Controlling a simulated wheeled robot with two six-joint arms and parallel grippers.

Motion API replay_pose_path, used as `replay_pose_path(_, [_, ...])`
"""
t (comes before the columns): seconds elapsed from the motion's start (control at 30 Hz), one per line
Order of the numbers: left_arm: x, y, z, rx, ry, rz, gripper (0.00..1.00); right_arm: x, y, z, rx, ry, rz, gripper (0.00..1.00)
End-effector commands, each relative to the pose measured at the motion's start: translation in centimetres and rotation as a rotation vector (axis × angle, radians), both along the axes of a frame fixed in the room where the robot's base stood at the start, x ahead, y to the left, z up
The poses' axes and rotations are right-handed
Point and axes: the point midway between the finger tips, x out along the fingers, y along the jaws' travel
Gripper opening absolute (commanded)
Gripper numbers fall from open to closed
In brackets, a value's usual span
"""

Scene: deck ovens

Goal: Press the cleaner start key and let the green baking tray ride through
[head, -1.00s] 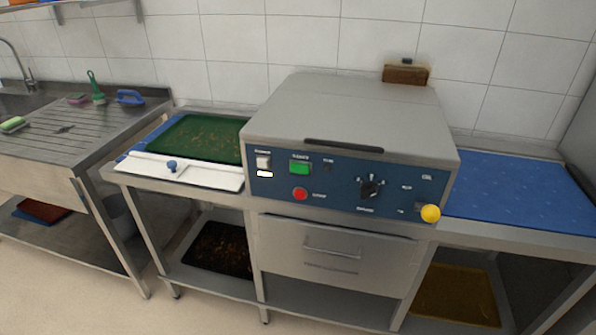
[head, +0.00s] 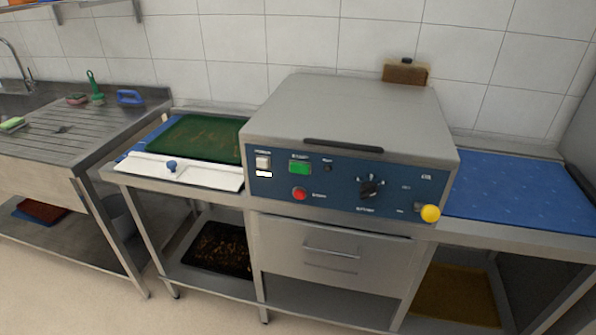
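The green baking tray (head: 203,138) lies on the feed table left of the cleaner, its right end against the machine's left side. Crumbs or specks show on it. The cleaner (head: 345,120) is a steel box with a closed lid and a blue front panel. On the panel are a green key (head: 300,168), a white switch (head: 262,162), a red button (head: 300,194) and a black dial (head: 370,188). I cannot read the labels, so which one is the start key is not certain. Neither gripper is in view.
A white board with a blue knob (head: 171,166) runs along the feed table's front. A blue belt (head: 515,190) lies right of the cleaner, empty. A yellow knob (head: 430,213) sticks out at the panel's lower right. A sink counter (head: 70,140) stands at left.

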Motion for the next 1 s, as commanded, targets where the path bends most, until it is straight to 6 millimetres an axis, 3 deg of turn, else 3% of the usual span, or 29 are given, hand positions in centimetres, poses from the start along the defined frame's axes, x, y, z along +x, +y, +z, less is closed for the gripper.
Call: replay_pose_path(1.0, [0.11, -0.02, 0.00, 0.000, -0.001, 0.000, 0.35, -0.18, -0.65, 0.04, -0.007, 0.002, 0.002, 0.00])
